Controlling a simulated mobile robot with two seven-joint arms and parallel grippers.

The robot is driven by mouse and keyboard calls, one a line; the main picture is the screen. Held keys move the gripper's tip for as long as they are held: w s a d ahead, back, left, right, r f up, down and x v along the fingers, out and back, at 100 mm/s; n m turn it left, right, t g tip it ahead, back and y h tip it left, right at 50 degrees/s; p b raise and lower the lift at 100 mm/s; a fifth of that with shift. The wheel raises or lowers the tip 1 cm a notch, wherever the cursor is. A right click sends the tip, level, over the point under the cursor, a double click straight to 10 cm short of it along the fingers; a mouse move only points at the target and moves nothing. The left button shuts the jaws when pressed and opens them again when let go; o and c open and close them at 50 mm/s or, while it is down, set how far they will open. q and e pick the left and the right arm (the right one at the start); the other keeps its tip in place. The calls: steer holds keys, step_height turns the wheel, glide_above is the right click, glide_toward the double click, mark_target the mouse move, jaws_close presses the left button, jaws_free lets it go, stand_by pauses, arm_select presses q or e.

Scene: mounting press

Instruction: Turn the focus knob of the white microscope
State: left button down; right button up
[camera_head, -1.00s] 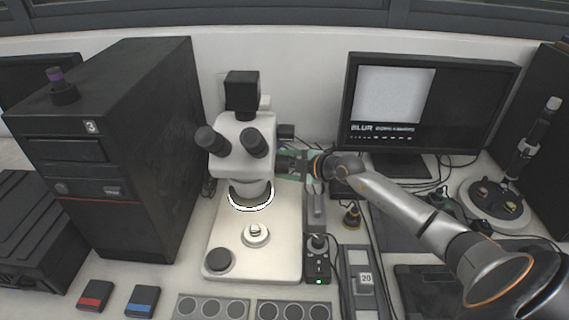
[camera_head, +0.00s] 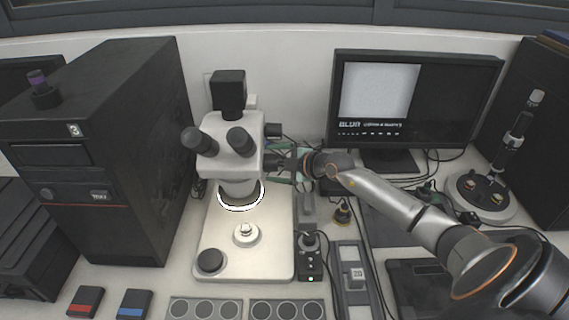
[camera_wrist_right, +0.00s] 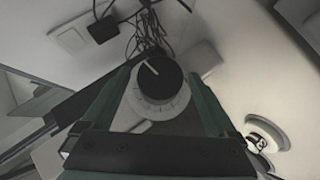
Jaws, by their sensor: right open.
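The white microscope (camera_head: 232,160) stands on its pale base, with black eyepieces and a black camera on top. Its dark focus knob (camera_head: 272,160) sticks out on the right side, partly hidden by my right gripper. In the right wrist view the knob (camera_wrist_right: 157,76) has a black face with a white pointer line and a pale graduated ring. My right gripper (camera_head: 287,163) is open beside the microscope. In the wrist view its green fingers lie on either side of the knob; contact cannot be told. My left gripper is not in view.
The monitor (camera_head: 445,100) shows a grey picture and the word BLUR. A black computer tower (camera_head: 125,190) stands left of the microscope. A small control box (camera_head: 310,262) with a green light and cables lies right of the base (camera_head: 275,255). Trays line the front.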

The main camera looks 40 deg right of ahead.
steer(key=v, duration=1.2)
steer(key=shift+s, duration=0.15)
